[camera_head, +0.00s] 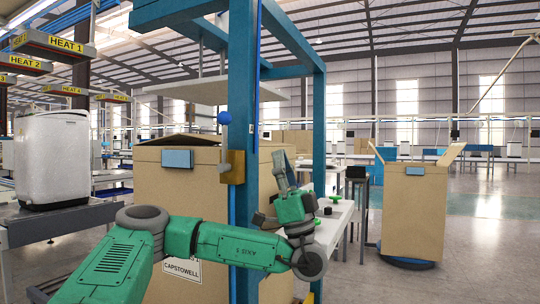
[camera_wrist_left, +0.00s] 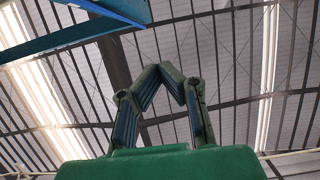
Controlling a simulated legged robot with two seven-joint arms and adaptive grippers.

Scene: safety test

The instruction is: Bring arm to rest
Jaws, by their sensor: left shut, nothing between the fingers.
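My green left arm comes in from the lower left in the head view and reaches across in front of a blue post (camera_head: 243,150). My left gripper (camera_head: 279,158) is raised and points up, just right of the post. In the left wrist view its fingers (camera_wrist_left: 172,70) are closed together at the tips, with nothing between them, against the roof. My right gripper is not in view.
A large cardboard box (camera_head: 180,190) stands behind my arm. A white table (camera_head: 333,225) with small black and green items is beside the gripper.

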